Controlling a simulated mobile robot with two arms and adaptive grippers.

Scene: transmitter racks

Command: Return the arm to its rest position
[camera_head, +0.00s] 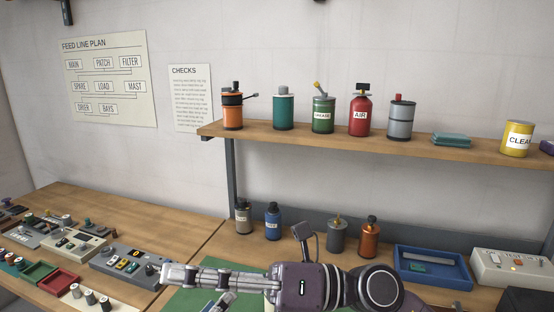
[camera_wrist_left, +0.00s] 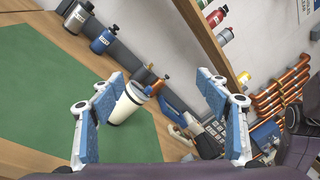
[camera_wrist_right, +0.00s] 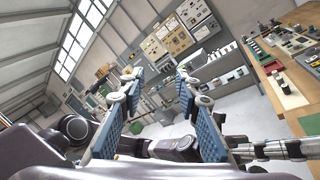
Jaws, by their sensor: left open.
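My left gripper (camera_wrist_left: 165,92) is open in the left wrist view, with its blue-padded fingers wide apart and nothing between them. In the head view my purple and silver arm (camera_head: 320,286) crosses the lower middle over the bench and hides part of the mat.
A wall shelf (camera_head: 300,140) with several cans and bottles runs above the bench. Several bottles, a blue tray (camera_head: 430,268) and a test box (camera_head: 512,268) stand along the bench back. Control boxes (camera_head: 128,262) crowd the left bench. Copper pipes (camera_wrist_left: 285,90) show in the left wrist view.

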